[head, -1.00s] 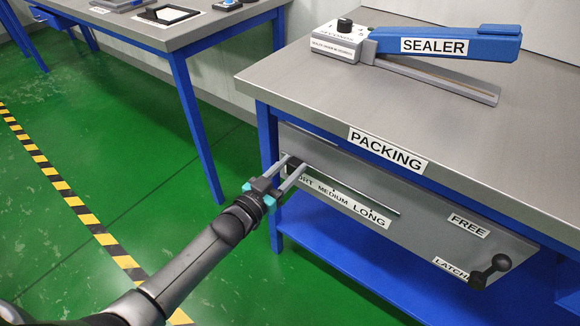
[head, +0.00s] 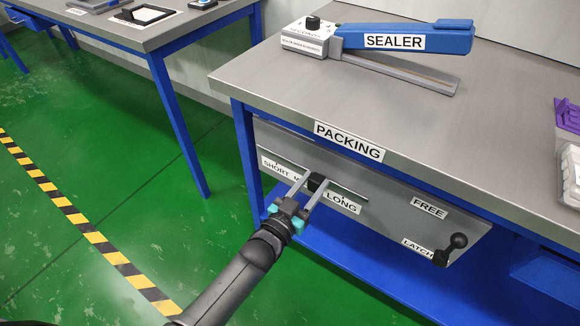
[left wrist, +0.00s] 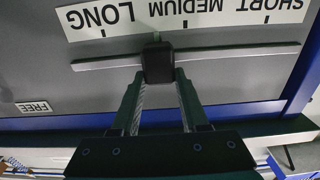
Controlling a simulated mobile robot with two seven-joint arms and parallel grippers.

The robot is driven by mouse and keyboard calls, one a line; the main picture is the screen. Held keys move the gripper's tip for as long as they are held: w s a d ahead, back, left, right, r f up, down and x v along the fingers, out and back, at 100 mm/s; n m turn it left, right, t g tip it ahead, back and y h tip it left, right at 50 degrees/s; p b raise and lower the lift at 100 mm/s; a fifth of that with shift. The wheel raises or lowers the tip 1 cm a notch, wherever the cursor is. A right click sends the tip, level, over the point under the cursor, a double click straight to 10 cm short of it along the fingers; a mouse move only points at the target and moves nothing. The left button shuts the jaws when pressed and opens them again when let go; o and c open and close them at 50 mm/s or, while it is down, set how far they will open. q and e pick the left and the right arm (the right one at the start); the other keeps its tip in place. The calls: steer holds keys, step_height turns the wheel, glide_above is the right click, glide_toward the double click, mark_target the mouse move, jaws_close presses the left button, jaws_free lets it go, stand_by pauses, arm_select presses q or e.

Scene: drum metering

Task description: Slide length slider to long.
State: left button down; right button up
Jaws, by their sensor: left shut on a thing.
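The length slider's black knob (head: 317,182) sits in a straight slot on the grey panel under the table's front edge. The label strip reads SHORT, MEDIUM and LONG (head: 342,202). In the left wrist view the strip is upside down, and the knob (left wrist: 158,62) stands between the MEDIUM and LONG marks. My left gripper (head: 313,183) is shut on the knob, one finger on each side. In the head view its fingers and the knob cover much of the word MEDIUM. My right gripper is not in view.
A blue-armed sealer (head: 400,38) stands on the packing table (head: 300,90). A black-knobbed lever (head: 449,250) by FREE and LATCH labels is at the panel's right. A purple object (head: 567,115) and pale items are at the table's right. Green floor lies open at left.

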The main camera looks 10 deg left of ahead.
mark_target(348, 185)
arm_select(q)
steer(key=d, duration=0.2)
steer(key=s+d, duration=0.1)
steer(key=d, duration=0.1)
steer(key=s+d, duration=0.1)
steer(key=d, duration=0.1)
steer(key=shift+s+d, duration=0.2)
steer(key=shift+d, duration=0.05)
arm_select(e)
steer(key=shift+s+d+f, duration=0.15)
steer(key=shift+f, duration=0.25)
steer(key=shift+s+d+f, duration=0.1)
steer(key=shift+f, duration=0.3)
arm_select(q)
steer(key=shift+c, duration=2.2)
jaws_free()
steer(key=shift+d, duration=0.1)
steer(key=shift+o, duration=0.2)
steer(key=shift+p, duration=0.3)
steer(key=shift+s+a, duration=0.25)
steer(key=p+v, duration=0.4)
steer(key=v, duration=1)
steer(key=shift+s, duration=0.3)
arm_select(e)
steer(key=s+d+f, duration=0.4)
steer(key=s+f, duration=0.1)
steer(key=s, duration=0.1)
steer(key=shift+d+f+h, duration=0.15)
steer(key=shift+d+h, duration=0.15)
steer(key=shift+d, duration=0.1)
